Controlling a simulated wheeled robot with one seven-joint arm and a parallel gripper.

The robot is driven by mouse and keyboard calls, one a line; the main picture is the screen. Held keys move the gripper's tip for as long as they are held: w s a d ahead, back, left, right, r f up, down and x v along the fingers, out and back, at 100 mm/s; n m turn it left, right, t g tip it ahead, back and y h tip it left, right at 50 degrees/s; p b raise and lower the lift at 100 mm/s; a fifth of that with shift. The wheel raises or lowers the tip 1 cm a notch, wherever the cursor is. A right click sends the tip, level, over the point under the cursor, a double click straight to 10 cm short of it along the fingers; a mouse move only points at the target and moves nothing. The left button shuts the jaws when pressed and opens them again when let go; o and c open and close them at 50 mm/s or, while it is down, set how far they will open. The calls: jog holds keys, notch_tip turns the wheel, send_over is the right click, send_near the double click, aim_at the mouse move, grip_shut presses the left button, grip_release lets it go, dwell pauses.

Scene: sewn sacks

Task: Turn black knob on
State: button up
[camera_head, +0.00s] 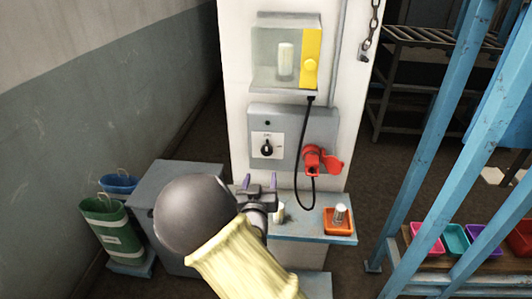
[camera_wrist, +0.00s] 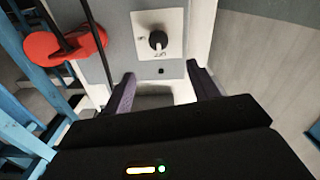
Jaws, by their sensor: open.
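The black knob (camera_head: 267,148) sits on a white plate (camera_head: 262,139) on a grey panel (camera_head: 293,126) on the white pillar. In the wrist view the same knob (camera_wrist: 158,40) is above and between my fingers, and the view is turned over. My gripper (camera_head: 259,181) is open and empty, below and a little left of the knob, apart from it. Its two purple-grey fingers also show in the wrist view (camera_wrist: 162,88). A small dark round spot (camera_head: 267,123) is above the plate. The knob's setting is too small to read.
A clear box with a yellow side (camera_head: 311,58) is above. A blue-grey shelf (camera_head: 300,232) below bears an orange tray (camera_head: 338,226) and a pale cylinder (camera_head: 279,212). Blue posts (camera_head: 440,130) stand at right.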

aim_at(266, 152)
jog(key=w+p, duration=0.1)
jog(key=w, duration=0.3)
jog(key=w+p, duration=0.1)
jog(key=w, duration=0.3)
jog(key=w+p, duration=0.1)
jog(key=w, duration=0.4)
jog(key=shift+d+p, duration=0.3)
jog(key=shift+d, duration=0.05)
jog(key=shift+c, duration=0.3)
jog(key=c, duration=0.9)
